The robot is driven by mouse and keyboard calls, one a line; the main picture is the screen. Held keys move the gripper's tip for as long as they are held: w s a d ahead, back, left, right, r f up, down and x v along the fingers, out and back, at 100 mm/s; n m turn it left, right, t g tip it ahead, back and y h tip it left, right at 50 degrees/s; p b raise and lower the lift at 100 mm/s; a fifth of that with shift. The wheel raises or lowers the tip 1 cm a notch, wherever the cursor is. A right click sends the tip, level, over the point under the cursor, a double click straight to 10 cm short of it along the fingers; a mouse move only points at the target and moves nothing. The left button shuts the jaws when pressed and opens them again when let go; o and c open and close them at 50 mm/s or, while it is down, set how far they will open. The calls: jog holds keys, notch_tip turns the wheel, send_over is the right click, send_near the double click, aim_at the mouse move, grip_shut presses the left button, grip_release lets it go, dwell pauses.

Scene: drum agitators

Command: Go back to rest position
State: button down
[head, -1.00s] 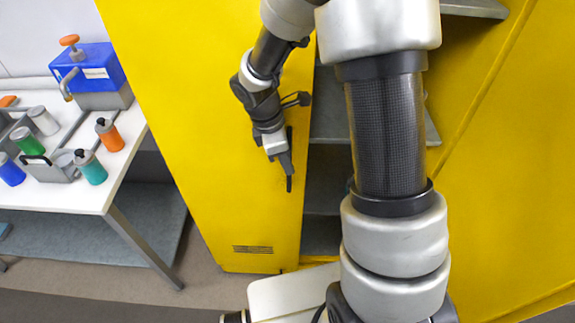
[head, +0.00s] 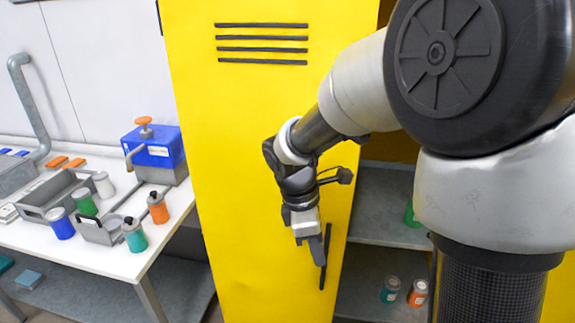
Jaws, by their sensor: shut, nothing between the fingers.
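My gripper (head: 321,264) hangs pointing down in front of the yellow cabinet door (head: 250,170). It is shut with nothing in it. Its fingertips overlap the dark vertical handle (head: 327,245) in the picture; I cannot tell whether they touch it. My arm comes in from the right and covers much of the cabinet's right side.
The cabinet stands open right of the door. Its shelves (head: 385,222) hold a green, a teal and an orange can (head: 418,293). At left, a white table (head: 115,262) carries a blue box (head: 158,150), a grey tray and several coloured cans.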

jog(key=s+d+r+m+t+y, duration=0.2)
jog(key=s+r+m+t, duration=0.3)
jog(key=s+r+m, duration=0.8)
jog(key=d+r+m, duration=0.1)
jog(key=m, duration=0.3)
jog(key=shift+s+d+t+y, duration=0.35)
jog(key=shift+d+t+y, duration=0.05)
